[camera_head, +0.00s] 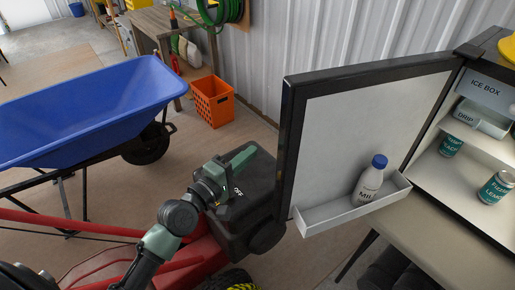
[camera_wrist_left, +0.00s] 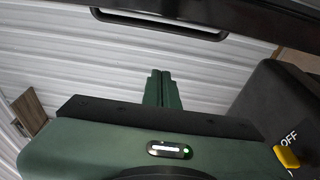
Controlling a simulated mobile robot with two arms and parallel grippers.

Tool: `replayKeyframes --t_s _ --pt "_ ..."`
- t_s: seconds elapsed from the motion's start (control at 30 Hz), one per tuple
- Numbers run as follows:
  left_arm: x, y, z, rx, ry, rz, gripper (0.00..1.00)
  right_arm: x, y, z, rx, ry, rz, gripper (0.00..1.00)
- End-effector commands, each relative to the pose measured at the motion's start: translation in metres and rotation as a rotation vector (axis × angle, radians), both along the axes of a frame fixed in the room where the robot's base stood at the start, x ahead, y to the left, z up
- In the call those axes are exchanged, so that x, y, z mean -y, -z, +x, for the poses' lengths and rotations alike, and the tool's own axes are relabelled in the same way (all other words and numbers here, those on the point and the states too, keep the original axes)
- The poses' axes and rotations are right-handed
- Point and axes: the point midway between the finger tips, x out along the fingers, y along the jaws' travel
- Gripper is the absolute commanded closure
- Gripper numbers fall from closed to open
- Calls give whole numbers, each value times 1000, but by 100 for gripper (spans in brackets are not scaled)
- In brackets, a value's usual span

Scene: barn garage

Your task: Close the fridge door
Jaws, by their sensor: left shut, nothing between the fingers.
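The fridge door (camera_head: 372,118) stands wide open in the head view, swung out to the left of the fridge (camera_head: 452,190). It has a dark frame, a pale inner panel and a door shelf (camera_head: 350,211) holding a milk bottle (camera_head: 371,180) with a blue cap. My left gripper (camera_head: 247,151) is to the left of the door's free edge, apart from it in the picture. In the left wrist view its green fingers (camera_wrist_left: 161,90) are shut together and empty. A dark door edge with a slot-like handle (camera_wrist_left: 160,24) crosses the top of that view. My right gripper is not seen.
A red machine with a black engine block (camera_head: 250,205) sits below my left gripper. A blue wheelbarrow (camera_head: 90,110) stands at the left and an orange crate (camera_head: 212,101) behind.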

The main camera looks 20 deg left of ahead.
Motion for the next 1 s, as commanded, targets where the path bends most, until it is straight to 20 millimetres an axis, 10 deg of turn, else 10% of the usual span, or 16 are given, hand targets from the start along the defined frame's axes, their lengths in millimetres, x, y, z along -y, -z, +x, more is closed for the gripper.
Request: replayKeyframes --t_s 0.2,0.4,0.6,1.0 --pt "17 -4 44 3 0 1 100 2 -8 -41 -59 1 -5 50" --pt "30 -3 78 2 1 2 100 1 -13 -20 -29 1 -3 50" --pt "51 -2 56 -1 1 3 100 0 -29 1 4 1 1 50" --pt "60 0 49 0 1 6 100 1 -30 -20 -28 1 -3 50"
